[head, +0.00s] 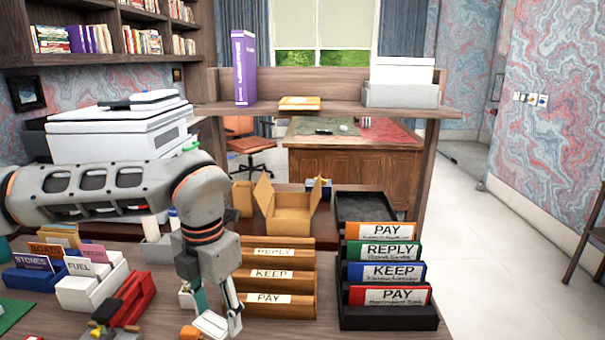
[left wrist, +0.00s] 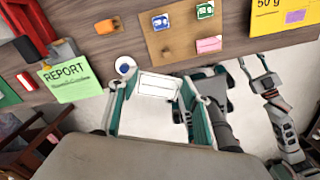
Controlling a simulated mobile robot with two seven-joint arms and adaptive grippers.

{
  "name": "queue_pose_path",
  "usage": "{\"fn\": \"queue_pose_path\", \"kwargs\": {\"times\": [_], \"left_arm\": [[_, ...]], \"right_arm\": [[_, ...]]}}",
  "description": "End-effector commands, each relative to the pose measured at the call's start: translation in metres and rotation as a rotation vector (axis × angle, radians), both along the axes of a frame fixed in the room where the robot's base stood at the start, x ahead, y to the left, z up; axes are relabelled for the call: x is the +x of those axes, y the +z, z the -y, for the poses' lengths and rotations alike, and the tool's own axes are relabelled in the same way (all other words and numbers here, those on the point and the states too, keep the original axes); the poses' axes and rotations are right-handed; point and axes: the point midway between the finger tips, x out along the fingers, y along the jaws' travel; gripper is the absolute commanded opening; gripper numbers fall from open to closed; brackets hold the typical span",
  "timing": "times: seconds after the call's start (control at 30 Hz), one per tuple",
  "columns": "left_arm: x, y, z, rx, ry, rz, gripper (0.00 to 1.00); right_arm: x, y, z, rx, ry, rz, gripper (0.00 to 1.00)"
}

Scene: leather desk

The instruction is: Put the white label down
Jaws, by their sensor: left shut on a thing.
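My left gripper (head: 217,318) hangs over the near part of the desk, left of the wooden rack in the head view. It is shut on the white label (head: 211,325), a small pale card. In the left wrist view the label (left wrist: 158,86) sits flat between the two green-sided fingertips, with faint printed lines on it. The label appears to be off the desk's near edge, with pale floor behind it. My right gripper (left wrist: 254,66) shows at the right of the left wrist view, with its fingers apart and nothing between them.
The wooden rack (head: 303,256) bears REPLY, KEEP and PAY labels. A black tray (head: 390,318) holds several coloured cards to its right. White and blue card boxes and a red stapler (head: 133,297) stand left. A green REPORT card (left wrist: 67,78) lies near the desk edge.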

Motion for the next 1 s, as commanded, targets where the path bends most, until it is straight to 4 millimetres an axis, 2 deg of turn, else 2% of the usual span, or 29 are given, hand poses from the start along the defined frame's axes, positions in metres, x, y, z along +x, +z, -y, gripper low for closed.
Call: {"fn": "queue_pose_path", "kwargs": {"times": [1.0], "left_arm": [[-0.018, -0.05, -0.065, 0.021, -1.895, -0.019, 0.41]], "right_arm": [[-0.001, -0.002, 0.0, -0.001, 0.0, -0.004, 0.39]]}}
